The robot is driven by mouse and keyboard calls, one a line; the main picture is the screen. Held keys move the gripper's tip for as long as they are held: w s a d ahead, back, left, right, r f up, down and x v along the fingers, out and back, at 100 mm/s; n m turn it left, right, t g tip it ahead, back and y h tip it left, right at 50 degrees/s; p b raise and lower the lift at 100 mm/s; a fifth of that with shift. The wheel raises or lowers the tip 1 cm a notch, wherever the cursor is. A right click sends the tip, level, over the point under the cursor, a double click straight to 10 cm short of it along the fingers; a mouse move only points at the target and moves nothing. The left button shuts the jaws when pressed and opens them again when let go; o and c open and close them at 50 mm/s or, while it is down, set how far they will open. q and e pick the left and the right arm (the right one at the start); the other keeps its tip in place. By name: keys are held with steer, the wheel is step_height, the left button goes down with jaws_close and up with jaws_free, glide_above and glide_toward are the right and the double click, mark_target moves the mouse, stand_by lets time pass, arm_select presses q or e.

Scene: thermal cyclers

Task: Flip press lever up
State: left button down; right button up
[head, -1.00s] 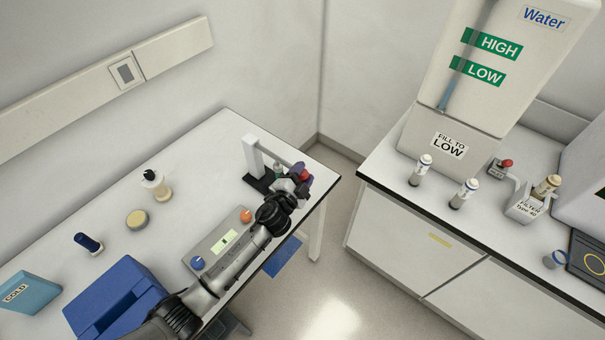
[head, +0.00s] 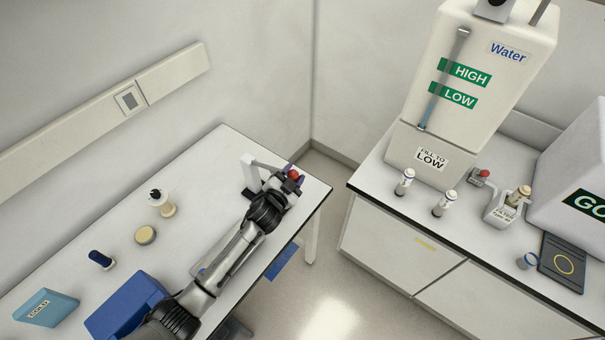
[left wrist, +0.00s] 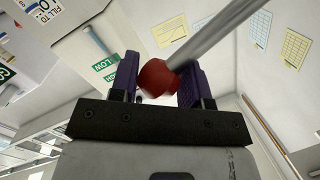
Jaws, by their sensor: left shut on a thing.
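The press (head: 247,173) is a white upright on a dark base near the far right end of the left table. Its lever (head: 269,166) runs from the upright's top toward the right and ends in a red knob (head: 294,174). My left gripper (head: 291,181) is shut on the red knob. In the left wrist view the red knob (left wrist: 158,76) sits between the two purple fingers (left wrist: 157,82), with the grey lever rod (left wrist: 215,38) rising to the upper right. My gripper and arm hide part of the press. My right gripper is not in view.
My left arm crosses the table over a mostly hidden control box. A blue box (head: 128,304), a teal COLD box (head: 46,307) and several small containers stand to the left. A floor gap separates this table from the right counter (head: 372,178) with the water tank (head: 480,90).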

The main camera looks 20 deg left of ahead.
arm_select(q)
steer(key=shift+a+r, duration=0.1)
steer(key=c, duration=0.6)
jaws_free()
steer(key=shift+s, duration=0.5)
steer(key=s, duration=0.4)
steer(key=s+b, duration=0.1)
steer(key=s, duration=0.3)
steer(key=s+r, duration=0.1)
steer(key=s, duration=0.3)
steer(key=shift+s+a+b, duration=0.15)
steer(key=shift+s+b, duration=0.25)
